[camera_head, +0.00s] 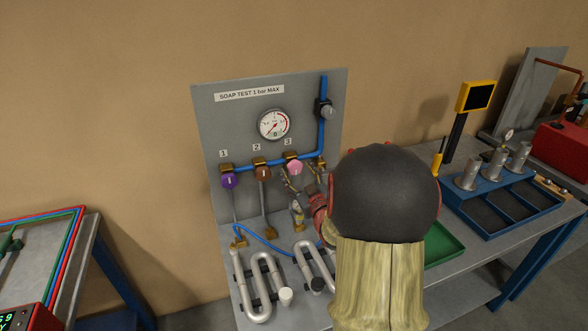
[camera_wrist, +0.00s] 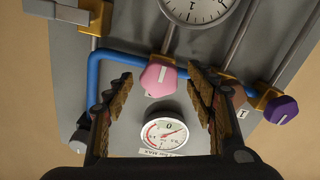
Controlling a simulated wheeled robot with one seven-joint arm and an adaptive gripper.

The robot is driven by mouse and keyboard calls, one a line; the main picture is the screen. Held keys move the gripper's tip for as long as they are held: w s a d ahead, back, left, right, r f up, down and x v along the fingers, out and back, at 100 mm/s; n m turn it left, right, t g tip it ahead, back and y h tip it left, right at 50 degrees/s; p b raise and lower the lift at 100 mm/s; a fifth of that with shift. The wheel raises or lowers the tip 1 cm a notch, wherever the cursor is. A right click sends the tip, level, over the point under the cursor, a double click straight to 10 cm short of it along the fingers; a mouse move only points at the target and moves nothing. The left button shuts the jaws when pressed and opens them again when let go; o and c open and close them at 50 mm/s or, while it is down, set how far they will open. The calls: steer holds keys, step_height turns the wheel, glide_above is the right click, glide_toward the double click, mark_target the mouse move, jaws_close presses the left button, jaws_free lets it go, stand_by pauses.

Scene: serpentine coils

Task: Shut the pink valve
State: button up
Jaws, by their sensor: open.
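The pink valve (camera_head: 294,167) is the third knob on the blue pipe of the grey panel, under the label 3. In the wrist view the pink valve (camera_wrist: 156,77) is a faceted knob with a white mark that runs roughly up and down. My gripper (camera_head: 299,181) is open just in front of and below it. In the wrist view my gripper (camera_wrist: 158,82) has one finger on each side of the knob, with gaps on both sides. I cannot tell how far the fingertips are from it in depth.
A brown valve (camera_head: 262,173) and a purple valve (camera_head: 229,181) sit to the left on the same pipe. A pressure gauge (camera_head: 273,124) is above. Metal coils (camera_head: 260,285) stand below on the bench. A green tray (camera_head: 444,246) lies to the right.

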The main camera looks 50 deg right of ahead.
steer(key=shift+x, duration=1.5)
steer(key=shift+c, duration=0.8)
steer(key=c, duration=1)
